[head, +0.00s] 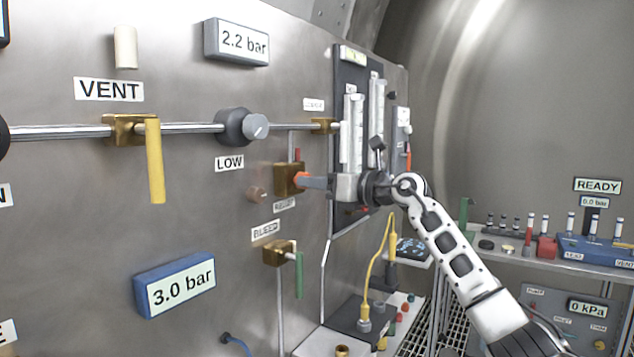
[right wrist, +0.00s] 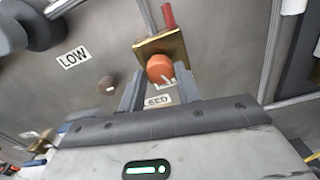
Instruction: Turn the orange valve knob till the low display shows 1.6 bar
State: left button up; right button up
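The orange valve knob (head: 301,177) sits on the front of a brass valve block (head: 287,179) on the steel wall. It also shows in the right wrist view (right wrist: 160,68). My right gripper (head: 311,181) is at the knob, with its fingers on either side and small gaps visible in the wrist view; it looks open. Whether a finger touches the knob cannot be told. A grey display (head: 237,42) reads 2.2 bar and a blue display (head: 176,285) reads 3.0 bar. A LOW label (head: 229,163) is under a grey round knob (head: 241,127). My left gripper is out of view.
A yellow lever (head: 155,160) hangs from the pipe at left. A green-handled bleed valve (head: 279,253) is just below my right gripper. A flowmeter panel (head: 345,130) stands close behind it. A bench (head: 560,263) with several small items is at right.

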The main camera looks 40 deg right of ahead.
jog(key=c, duration=0.4)
jog(key=shift+c, duration=0.2)
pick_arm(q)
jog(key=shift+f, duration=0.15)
pick_arm(e)
jog(key=shift+n, duration=0.4)
jog(key=n+b, duration=0.1)
jog(key=n, duration=0.1)
jog(key=shift+n, duration=0.4)
pick_arm(q)
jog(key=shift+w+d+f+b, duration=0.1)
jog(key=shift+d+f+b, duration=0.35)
jog(key=shift+b, duration=0.85)
pick_arm(e)
jog(key=shift+n, duration=4.1)
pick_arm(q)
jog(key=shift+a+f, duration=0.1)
